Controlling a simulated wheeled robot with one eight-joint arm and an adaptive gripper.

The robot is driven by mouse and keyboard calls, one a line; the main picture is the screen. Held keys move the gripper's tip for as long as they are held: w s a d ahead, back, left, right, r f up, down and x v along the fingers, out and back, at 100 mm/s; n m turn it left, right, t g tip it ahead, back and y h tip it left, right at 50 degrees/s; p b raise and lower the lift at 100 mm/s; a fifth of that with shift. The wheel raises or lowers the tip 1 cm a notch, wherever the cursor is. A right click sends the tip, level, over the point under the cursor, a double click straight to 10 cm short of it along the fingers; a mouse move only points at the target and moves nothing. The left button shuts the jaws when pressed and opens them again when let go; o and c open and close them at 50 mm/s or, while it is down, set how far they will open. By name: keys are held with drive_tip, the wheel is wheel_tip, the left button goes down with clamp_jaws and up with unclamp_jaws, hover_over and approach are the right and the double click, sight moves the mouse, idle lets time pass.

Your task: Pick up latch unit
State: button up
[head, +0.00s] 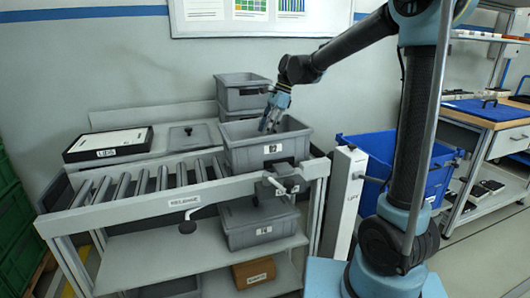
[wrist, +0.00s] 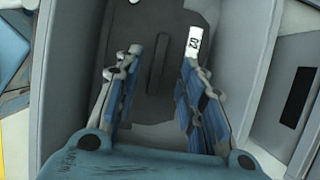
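My gripper (head: 267,124) points down into a grey bin (head: 250,157) at the right end of the roller line in the head view. In the wrist view my gripper (wrist: 153,65) is open, its blue-padded fingers apart. A dark grey piece (wrist: 157,95) with a long slot lies below and between the fingers, inside the bin. It may be the latch unit, but I cannot tell for sure. A white label (wrist: 193,43) shows beside the right fingertip. The bin wall hides its contents in the head view.
Another grey bin (head: 243,92) stands behind. The rollers (head: 140,184) to the left are empty. A flat black-edged box (head: 106,144) lies behind them. A blue crate (head: 376,156) and a white post (head: 343,196) stand to the right. Lever handles (head: 280,187) stick out below the near bin.

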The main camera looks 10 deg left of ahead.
drive_tip(key=shift+x, duration=1.35)
drive_tip(key=shift+c, duration=0.6)
drive_tip(key=shift+d, duration=0.1)
clamp_jaws()
drive_tip(key=shift+r, duration=0.15)
